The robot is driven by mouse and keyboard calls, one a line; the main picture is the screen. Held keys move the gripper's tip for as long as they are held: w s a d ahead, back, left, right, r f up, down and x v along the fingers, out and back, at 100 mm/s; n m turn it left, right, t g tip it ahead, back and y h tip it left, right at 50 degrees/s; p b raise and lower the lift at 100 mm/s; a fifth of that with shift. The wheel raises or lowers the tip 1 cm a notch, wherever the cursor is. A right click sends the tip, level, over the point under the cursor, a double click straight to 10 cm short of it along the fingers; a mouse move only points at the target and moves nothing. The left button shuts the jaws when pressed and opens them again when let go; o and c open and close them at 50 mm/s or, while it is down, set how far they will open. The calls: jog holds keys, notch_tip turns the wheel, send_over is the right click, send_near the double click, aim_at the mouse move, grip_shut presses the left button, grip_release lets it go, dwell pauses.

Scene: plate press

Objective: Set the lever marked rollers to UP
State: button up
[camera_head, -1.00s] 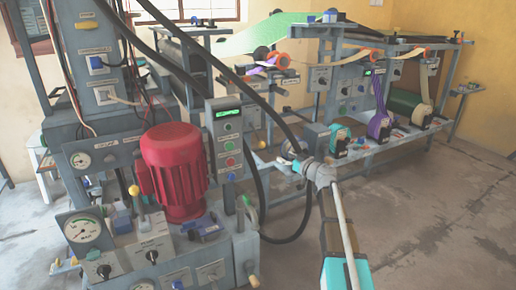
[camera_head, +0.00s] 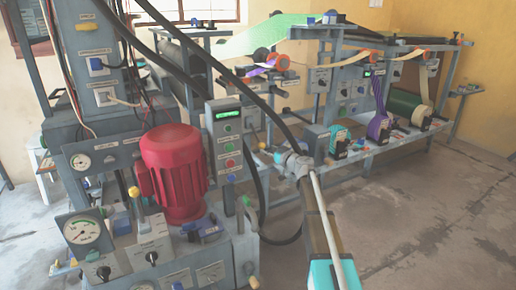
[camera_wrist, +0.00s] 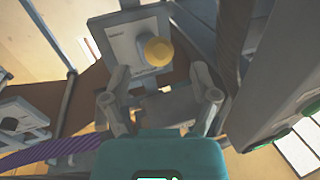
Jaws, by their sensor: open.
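In the wrist view, a lever with a round yellow knob (camera_wrist: 158,51) stands out from a pale grey panel (camera_wrist: 125,45). The panel's small label is too blurred to read, so I cannot tell whether this is the rollers lever or how it is set. My gripper (camera_wrist: 160,88) is open, its two fingers spread just below the knob in the picture, with nothing between them gripped. In the head view my gripper (camera_head: 282,155) is beside the press frame, right of the green-display control box (camera_head: 228,140). The knob's contact with the fingers is not visible.
A red motor (camera_head: 173,170) and a gauge panel with yellow-knobbed levers (camera_head: 134,192) stand at left. Black hoses (camera_head: 262,100) hang near my arm. A purple ribbed strip (camera_wrist: 60,148) crosses the wrist view's lower left. The floor at right (camera_head: 440,220) is clear.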

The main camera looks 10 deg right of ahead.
aim_at(262, 147)
jog(key=shift+x, duration=2.15)
